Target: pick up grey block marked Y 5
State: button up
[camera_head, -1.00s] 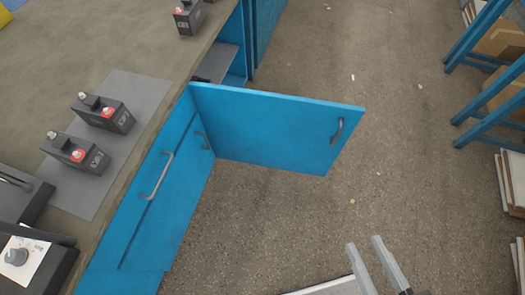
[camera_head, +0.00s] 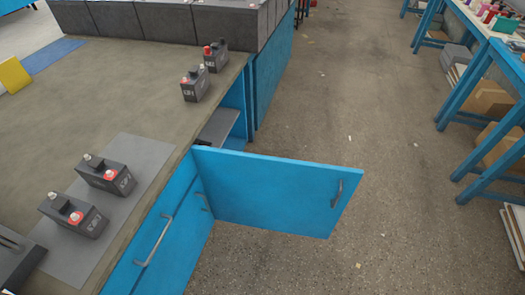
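Several dark grey battery-like blocks stand on the bench at the left. Two stand on a grey mat (camera_head: 126,205): a nearer block (camera_head: 72,215) and one just behind it (camera_head: 105,174), each with a red and a pale terminal on top. Two more, a block (camera_head: 195,86) and another behind it (camera_head: 215,57), stand near the bench's right edge. Their front labels are too small to read surely, so I cannot tell which is marked Y 5.
A blue cabinet door (camera_head: 275,190) stands open into the aisle from the bench (camera_head: 60,115). A row of large grey boxes (camera_head: 220,28) lines the bench's far end. Blue-legged shelving (camera_head: 465,110) stands at the right.

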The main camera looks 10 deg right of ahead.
aim_at(218, 57)
jog(key=i+l+z, duration=0.8)
jog(key=i+z, duration=0.35)
jog(key=i+l+z, duration=0.1)
jog(key=i+z, duration=0.3)
jog(key=i+u, duration=0.3)
jog(key=i, duration=0.2)
jog(key=i+u, duration=0.3)
jog(key=i, duration=0.2)
jog(key=i+l+u, duration=0.3)
jog(key=i, duration=0.2)
jog(key=i+u, duration=0.2)
jog(key=u, duration=0.2)
jog(key=i+u, duration=0.25)
jog(key=u, duration=0.15)
jog(key=i+u, duration=0.2)
jog(key=u, duration=0.25)
jog(key=i+l+u, duration=0.15)
jog(key=u, duration=0.25)
jog(key=i+l+u, duration=0.2)
jog(key=u, duration=0.2)
jog(key=i+l+u, duration=0.15)
jog(key=u, duration=0.25)
jog(key=i+l+u, duration=0.2)
jog(key=u, duration=0.15)
jog(key=i+l+u, duration=0.25)
jog(key=u, duration=0.15)
